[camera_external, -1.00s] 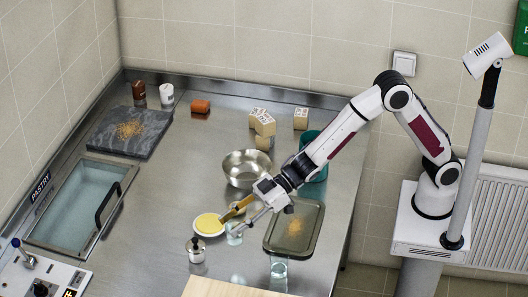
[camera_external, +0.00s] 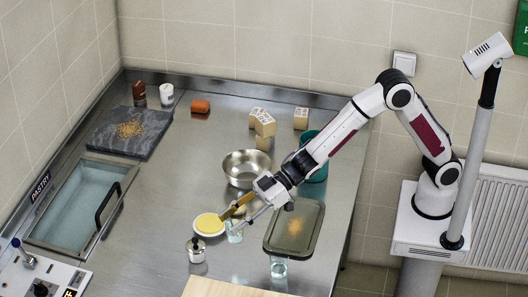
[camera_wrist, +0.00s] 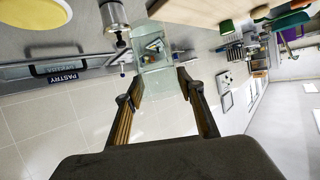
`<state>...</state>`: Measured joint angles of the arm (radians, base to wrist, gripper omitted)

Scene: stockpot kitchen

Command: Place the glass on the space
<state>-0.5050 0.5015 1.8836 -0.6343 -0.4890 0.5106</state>
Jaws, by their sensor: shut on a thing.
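A clear glass (camera_external: 235,236) is held between the fingertips of my gripper (camera_external: 238,218), beside the yellow-filled white dish. In the wrist view the same glass (camera_wrist: 158,70) shows between the two fingers of my gripper (camera_wrist: 158,90), which are shut on it. Whether its base touches the counter is hard to tell. A second clear glass (camera_external: 278,267) stands at the counter's front, right of the held one. No marked area that I can clearly identify as the space shows.
The white dish (camera_external: 209,225) and a metal canister (camera_external: 196,250) are close by on the left. A metal bowl (camera_external: 245,168) stands behind, a dark tray (camera_external: 312,235) to the right. A wooden board (camera_external: 225,288) lies in front. The counter's left middle (camera_external: 175,190) is clear.

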